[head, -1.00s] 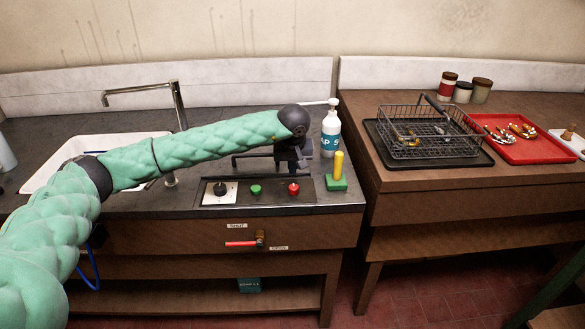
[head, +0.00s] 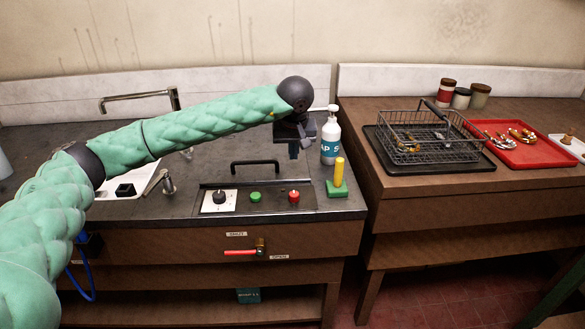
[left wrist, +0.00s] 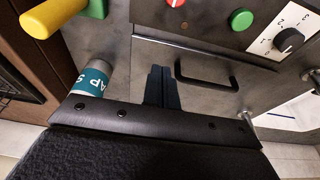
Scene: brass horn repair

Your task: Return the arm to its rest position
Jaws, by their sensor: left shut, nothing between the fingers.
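My left arm in its green padded sleeve reaches in from the left in the head view, above the sink and the dark counter. My left gripper (head: 294,150) is shut and empty. It hangs above the counter, left of the white soap bottle (head: 331,138) and behind the control panel. In the left wrist view the shut fingers (left wrist: 162,88) show between the soap bottle (left wrist: 93,82) and a black handle (left wrist: 207,72), with nothing held. My right gripper is out of view.
The panel (head: 305,206) has a dial, a green button and a red button. A yellow-handled green block (head: 337,185) stands beside it. The sink (head: 113,181) and tap (head: 145,99) are at left. A wire basket (head: 425,140) and red tray (head: 510,152) sit on the right table.

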